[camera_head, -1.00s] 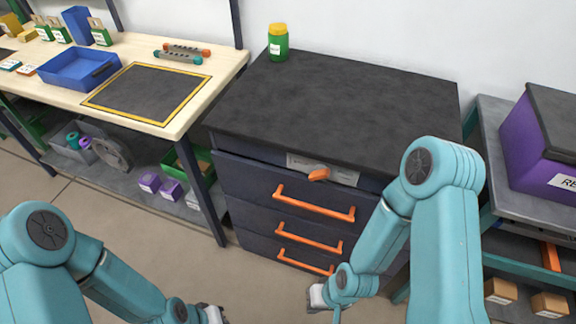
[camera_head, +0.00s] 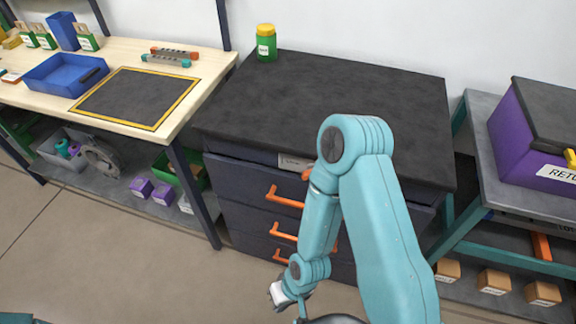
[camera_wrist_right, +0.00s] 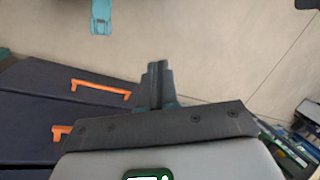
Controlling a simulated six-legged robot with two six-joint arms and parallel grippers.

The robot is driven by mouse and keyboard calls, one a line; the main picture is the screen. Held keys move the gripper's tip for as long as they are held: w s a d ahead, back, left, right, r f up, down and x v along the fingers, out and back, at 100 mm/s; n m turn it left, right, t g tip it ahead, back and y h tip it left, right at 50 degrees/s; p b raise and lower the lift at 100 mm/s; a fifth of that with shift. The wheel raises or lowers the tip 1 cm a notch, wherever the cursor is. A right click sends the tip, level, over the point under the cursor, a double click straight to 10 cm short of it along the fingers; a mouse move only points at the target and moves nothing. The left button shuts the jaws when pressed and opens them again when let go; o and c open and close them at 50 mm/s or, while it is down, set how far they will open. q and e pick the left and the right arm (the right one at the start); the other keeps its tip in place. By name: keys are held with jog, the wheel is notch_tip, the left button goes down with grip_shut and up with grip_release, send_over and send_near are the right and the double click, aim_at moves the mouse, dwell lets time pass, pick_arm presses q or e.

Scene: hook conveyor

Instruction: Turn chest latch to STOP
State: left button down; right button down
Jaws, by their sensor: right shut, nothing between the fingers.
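The dark chest (camera_head: 325,100) stands in the middle of the head view, with a black top and orange drawer handles (camera_head: 284,197). Its pale label plate (camera_head: 291,162) shows under the top's front edge. Only a small orange edge of the latch (camera_head: 306,174) shows there; my right arm hides the rest, so its setting cannot be read. My right gripper (camera_head: 279,293) hangs low in front of the drawers, apart from the latch. In the right wrist view its fingers (camera_wrist_right: 157,72) are together and empty, with drawer handles (camera_wrist_right: 101,88) to the left. My left gripper is out of view.
A green jar with a yellow lid (camera_head: 266,42) stands on the chest's back left corner. A wooden workbench (camera_head: 118,118) with a blue tray (camera_head: 62,88) is at left. A grey cart (camera_head: 482,180) with a purple box (camera_head: 530,150) is close at right. Open floor lies at front left.

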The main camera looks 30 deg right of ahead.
jog(key=shift+a+r, duration=0.1)
jog(key=shift+a, duration=0.05)
jog(key=w+d+r+m+h+b, duration=0.15)
jog(key=w+r, duration=0.25)
jog(key=w, duration=0.4)
jog(key=w+d+r+h, duration=0.1)
jog(key=w+d+r, duration=0.1)
jog(key=w+r, duration=0.4)
jog(key=w+d+r+m+h, duration=0.3)
jog(key=d+r, duration=0.3)
jog(key=r, duration=0.4)
jog(key=w+d+r+m+h+b, duration=0.1)
jog(key=w+d+r+m+h, duration=0.2)
jog(key=d+r, duration=0.3)
notch_tip(320, 180, up, 4)
jog(key=shift+w+m, duration=0.45)
jog(key=shift+w, duration=0.4)
